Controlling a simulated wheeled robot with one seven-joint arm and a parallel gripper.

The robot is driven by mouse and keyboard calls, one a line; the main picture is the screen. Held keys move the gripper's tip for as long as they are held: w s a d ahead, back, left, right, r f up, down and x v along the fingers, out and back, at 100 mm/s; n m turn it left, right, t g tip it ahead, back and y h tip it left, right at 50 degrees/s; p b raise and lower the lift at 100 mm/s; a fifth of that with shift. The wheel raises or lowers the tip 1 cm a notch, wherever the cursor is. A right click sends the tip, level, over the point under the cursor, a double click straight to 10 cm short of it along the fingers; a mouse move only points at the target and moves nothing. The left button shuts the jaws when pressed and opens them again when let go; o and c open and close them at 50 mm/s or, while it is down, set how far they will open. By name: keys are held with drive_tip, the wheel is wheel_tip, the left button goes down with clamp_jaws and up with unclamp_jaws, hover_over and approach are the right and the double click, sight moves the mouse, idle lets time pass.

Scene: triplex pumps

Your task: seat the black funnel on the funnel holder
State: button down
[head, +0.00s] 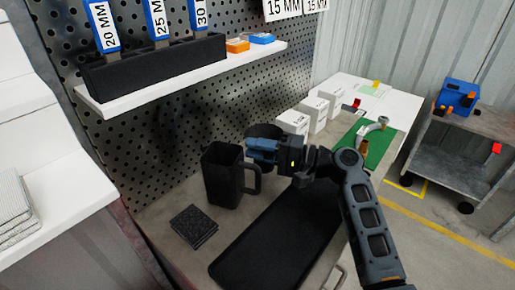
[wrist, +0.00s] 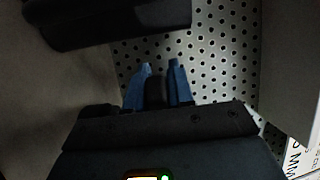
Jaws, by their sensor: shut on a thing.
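My gripper (head: 262,149) has blue fingers and points left toward the pegboard, above the bench and beside the upper right of a black jug-shaped vessel with a handle (head: 222,175). It is shut on a dark piece, which shows between the blue fingertips in the wrist view (wrist: 156,93). This looks like part of the black funnel (head: 262,131), whose rounded dark rim shows just behind the fingers; most of it is hidden. I cannot tell for sure which thing is the funnel holder; the upright black vessel may be it. A large dark shape (wrist: 110,24) fills the top of the wrist view.
A black tray (head: 265,250) lies along the bench front, with dark square pads (head: 194,226) left of it. White boxes (head: 292,122) and a green mat (head: 372,143) are behind on the right. A white shelf (head: 180,77) overhangs the back left.

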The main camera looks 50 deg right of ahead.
drive_tip(key=shift+f, duration=0.25)
drive_tip(key=c, duration=0.9)
unclamp_jaws()
drive_tip(key=shift+b+v, duration=0.75)
drive_tip(key=shift+v, duration=3.15)
